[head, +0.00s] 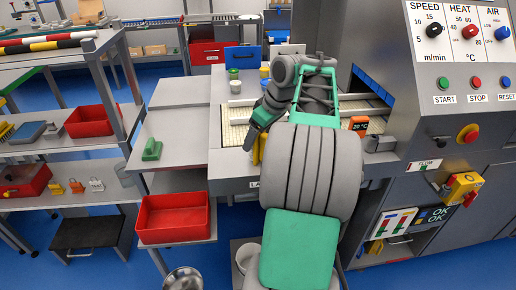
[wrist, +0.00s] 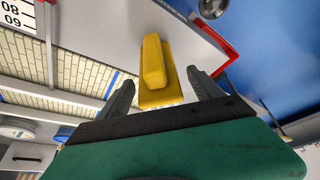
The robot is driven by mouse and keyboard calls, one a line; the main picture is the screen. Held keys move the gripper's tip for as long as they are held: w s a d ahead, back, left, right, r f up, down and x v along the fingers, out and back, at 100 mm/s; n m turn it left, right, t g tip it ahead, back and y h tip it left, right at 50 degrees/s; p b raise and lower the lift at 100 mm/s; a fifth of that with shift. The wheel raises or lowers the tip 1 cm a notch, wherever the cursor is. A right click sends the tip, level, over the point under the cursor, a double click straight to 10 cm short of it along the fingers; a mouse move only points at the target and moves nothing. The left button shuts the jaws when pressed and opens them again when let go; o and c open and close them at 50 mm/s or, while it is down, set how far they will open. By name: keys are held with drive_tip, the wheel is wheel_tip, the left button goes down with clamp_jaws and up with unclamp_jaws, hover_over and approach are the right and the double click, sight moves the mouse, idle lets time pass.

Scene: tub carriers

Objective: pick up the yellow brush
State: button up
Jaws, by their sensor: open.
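The yellow brush (wrist: 154,62) lies between the two open fingers of my gripper (wrist: 160,90) in the wrist view. Its long raised handle points away from the gripper, and a wider yellow block with a pale lower edge is nearest the palm. I cannot tell whether a finger touches it. In the head view, my gripper (head: 251,140) is at the front edge of the machine's belt table, and only a thin strip of the yellow brush (head: 257,153) shows beside it. My arm hides the rest.
A green brush-like block (head: 151,150) lies on the grey side table (head: 180,137) to the left. A red tray (head: 175,219) sits below it. The machine (head: 450,110) stands close on the right. A shelf rack (head: 70,152) stands at the left.

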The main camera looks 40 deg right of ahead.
drive_tip(key=shift+f, duration=0.15)
clamp_jaws()
idle(0.8)
